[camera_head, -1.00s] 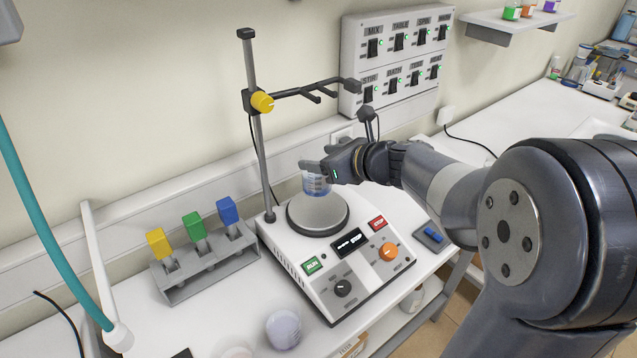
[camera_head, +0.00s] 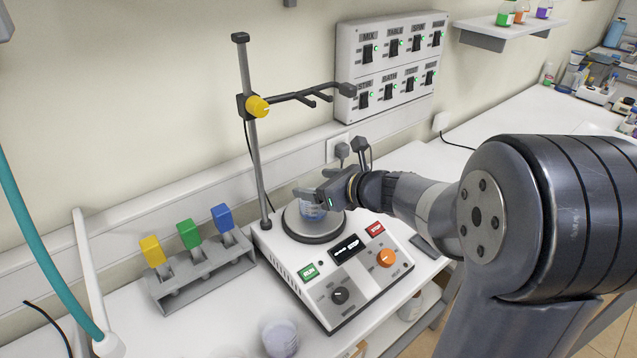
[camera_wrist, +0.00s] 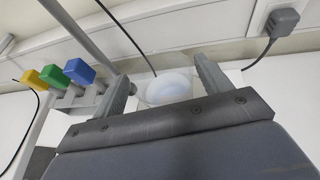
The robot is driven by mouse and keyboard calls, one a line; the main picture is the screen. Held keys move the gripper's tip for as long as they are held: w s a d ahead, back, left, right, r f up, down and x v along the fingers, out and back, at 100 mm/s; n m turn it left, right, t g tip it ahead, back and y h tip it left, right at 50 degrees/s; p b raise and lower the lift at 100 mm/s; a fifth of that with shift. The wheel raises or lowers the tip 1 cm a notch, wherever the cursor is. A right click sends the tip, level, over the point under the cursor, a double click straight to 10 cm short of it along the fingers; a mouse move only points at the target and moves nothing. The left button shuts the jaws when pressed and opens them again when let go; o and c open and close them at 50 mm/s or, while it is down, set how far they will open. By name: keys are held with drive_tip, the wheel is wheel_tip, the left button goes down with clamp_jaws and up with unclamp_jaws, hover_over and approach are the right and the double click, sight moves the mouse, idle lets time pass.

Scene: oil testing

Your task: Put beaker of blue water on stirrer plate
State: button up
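The beaker of blue water (camera_head: 312,209) is a small clear glass with blue liquid. It is over the stirrer's round grey plate (camera_head: 312,234); I cannot tell whether its base touches the plate. My gripper (camera_head: 314,197) comes from the right and is shut on the beaker, with a finger on either side. In the wrist view the beaker (camera_wrist: 168,88) sits between my two fingers (camera_wrist: 165,84), and the plate is hidden. The gripper partly covers the beaker's upper part in the head view.
A metal stand with a yellow knob (camera_head: 257,106) and side arm rises behind the plate. A rack (camera_head: 203,271) with yellow, green and blue pieces stands left. Another beaker (camera_head: 281,338) stands at the front. The stirrer's control panel (camera_head: 346,280) faces front.

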drive_tip(key=shift+o, duration=0.8)
drive_tip(key=shift+r, duration=0.2)
drive_tip(key=v, duration=1.2)
drive_tip(key=shift+c, duration=0.2)
idle(1.1)
